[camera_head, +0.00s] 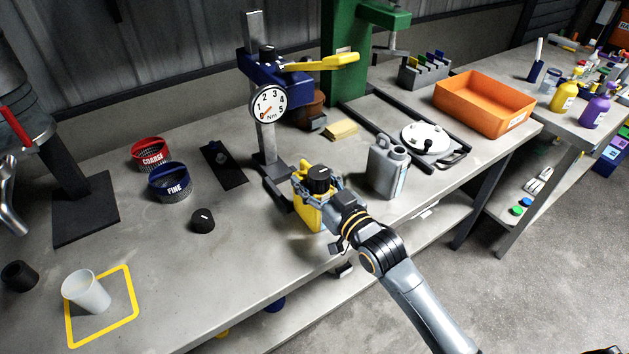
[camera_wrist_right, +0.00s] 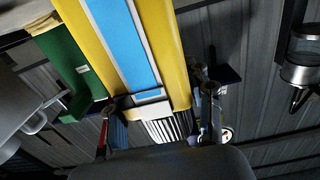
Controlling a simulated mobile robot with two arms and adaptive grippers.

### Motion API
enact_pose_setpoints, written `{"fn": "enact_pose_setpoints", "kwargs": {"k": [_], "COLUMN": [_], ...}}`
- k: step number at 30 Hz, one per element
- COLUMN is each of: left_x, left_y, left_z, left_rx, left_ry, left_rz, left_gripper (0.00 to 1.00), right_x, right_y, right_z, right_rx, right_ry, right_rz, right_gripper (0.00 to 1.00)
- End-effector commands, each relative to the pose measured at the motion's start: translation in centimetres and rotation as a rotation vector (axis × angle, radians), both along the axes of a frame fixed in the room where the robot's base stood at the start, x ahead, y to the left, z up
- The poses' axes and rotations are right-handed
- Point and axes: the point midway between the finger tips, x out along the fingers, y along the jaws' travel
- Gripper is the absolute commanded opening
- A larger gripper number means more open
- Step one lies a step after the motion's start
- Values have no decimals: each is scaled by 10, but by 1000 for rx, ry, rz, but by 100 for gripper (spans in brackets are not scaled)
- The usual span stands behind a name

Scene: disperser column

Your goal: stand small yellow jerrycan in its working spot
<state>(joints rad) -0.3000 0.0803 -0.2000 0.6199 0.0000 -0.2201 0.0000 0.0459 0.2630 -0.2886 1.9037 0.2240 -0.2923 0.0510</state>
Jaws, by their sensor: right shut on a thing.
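The small yellow jerrycan (camera_head: 305,211), with a black ribbed cap (camera_head: 319,178), is upright near the bench's front edge, in front of the torque gauge stand. My right gripper (camera_head: 322,190) is shut on its upper part, just around the cap. In the right wrist view the jerrycan (camera_wrist_right: 178,50) shows a blue label, and its cap (camera_wrist_right: 170,128) lies between the fingers. I cannot tell whether its base touches the bench. My left gripper is not in view.
A grey jerrycan (camera_head: 387,168) stands just right of the yellow one. The torque gauge (camera_head: 268,103) stands behind. Coarse (camera_head: 151,153) and fine (camera_head: 169,183) sieves and a black knob (camera_head: 203,221) are to the left. An orange tray (camera_head: 484,104) is at right. The front middle is clear.

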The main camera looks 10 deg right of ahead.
Motion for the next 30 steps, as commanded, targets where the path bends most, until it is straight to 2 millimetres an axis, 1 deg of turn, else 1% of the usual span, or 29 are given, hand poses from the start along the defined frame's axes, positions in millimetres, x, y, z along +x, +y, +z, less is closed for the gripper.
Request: {"fn": "enact_pose_setpoints", "kwargs": {"k": [1, 30], "left_x": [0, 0], "left_y": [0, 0], "left_z": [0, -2], "left_rx": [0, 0], "left_ry": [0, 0], "left_rz": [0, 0], "left_gripper": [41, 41], "right_x": [2, 23], "right_y": [1, 9], "right_z": [2, 2], "right_rx": [2, 2], "right_ry": [-6, -6], "right_rz": [0, 0], "right_gripper": [0, 0]}}
